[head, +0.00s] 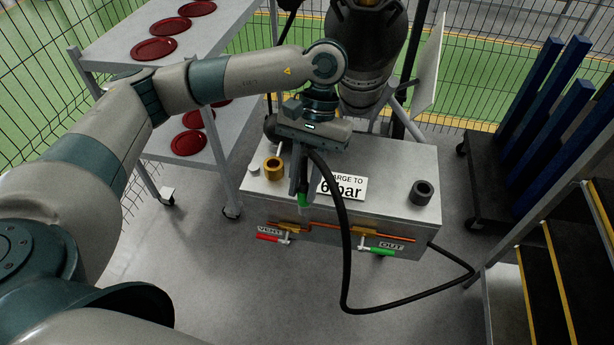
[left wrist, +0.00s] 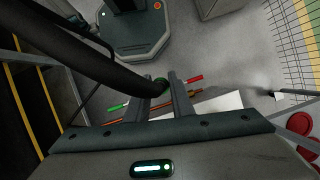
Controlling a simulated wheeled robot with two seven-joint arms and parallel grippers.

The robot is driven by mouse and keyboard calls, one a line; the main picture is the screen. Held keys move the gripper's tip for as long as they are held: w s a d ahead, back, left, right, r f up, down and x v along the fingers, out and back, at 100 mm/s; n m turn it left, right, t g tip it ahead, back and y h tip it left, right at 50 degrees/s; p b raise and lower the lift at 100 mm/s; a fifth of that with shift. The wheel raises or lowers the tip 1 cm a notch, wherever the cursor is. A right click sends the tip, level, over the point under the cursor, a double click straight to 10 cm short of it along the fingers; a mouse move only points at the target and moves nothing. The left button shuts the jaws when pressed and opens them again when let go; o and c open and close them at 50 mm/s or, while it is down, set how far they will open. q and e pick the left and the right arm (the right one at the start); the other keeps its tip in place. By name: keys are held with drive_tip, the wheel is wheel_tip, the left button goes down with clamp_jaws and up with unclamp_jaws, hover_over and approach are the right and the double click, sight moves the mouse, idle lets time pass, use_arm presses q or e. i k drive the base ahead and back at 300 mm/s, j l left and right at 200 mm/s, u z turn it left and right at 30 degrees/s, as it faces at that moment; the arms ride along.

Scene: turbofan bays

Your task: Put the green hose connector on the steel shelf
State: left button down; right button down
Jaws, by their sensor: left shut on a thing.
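The green hose connector (head: 303,200) is at the end of a black hose (head: 345,240). My left gripper (head: 301,185) is shut on it and holds it in front of the grey box's near top edge. My right gripper is not in view.
The grey box (head: 390,170) carries a brass fitting (head: 273,168), a dark fitting (head: 422,192), a "6 bar" sign (head: 343,187), a red vent handle (head: 267,238) and a green out handle (head: 382,250). The hose loops over the floor to its right side. Yellow-edged steps (head: 545,290) stand right.

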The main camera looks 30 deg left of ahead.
sight(374, 156)
drive_tip(key=z, duration=1.2)
drive_tip(key=k+j, duration=0.15)
drive_tip(key=j, duration=0.25)
drive_tip(key=k+j, duration=0.15)
drive_tip(key=j, duration=0.25)
drive_tip(key=k+j, duration=0.1)
drive_tip(key=j, duration=0.3)
drive_tip(key=i, duration=0.5)
